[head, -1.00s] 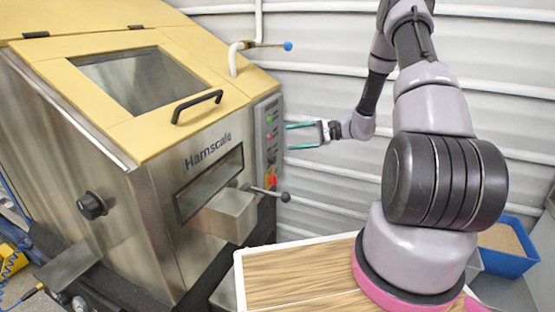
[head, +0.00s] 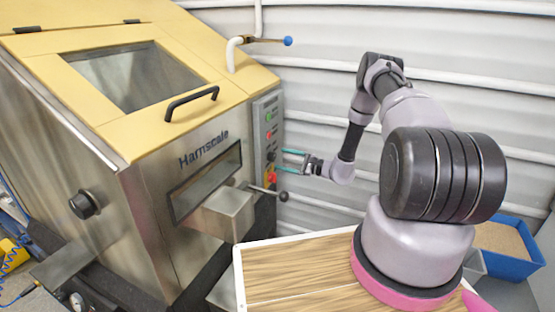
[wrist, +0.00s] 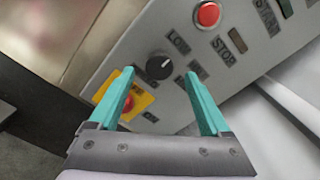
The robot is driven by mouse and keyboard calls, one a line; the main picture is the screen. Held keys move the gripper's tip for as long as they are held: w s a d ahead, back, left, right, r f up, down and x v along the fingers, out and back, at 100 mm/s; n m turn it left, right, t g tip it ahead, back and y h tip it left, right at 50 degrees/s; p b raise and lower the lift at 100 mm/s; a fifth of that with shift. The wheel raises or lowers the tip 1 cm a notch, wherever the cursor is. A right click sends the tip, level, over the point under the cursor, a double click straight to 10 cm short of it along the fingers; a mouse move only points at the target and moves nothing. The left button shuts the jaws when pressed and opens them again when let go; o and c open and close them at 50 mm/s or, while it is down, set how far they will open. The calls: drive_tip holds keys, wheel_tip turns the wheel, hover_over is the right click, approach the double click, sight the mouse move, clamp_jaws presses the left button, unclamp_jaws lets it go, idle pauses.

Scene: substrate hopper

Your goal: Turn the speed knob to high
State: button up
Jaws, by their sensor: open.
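The speed knob is a small round black knob (wrist: 160,66) with a white pointer mark, on the grey control panel (wrist: 222,78). Lettering that looks like "LOW" stands beside it, and another label is partly hidden by a finger. In the head view the knob shows as a small dark spot (head: 271,157) on the panel. My gripper (head: 292,162) is open with teal fingers pointing at the panel. In the wrist view the fingers of my gripper (wrist: 159,82) reach to either side below the knob, apart from it, with nothing between them.
A red stop button (wrist: 207,14) sits above the knob, and a red emergency button on a yellow plate (wrist: 128,103) sits close by the left finger. A lever with a black ball (head: 283,196) sticks out below the panel. The corrugated wall (head: 340,110) stands behind.

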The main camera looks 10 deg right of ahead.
sight(274, 157)
drive_tip(key=shift+x, duration=1.65)
clamp_jaws()
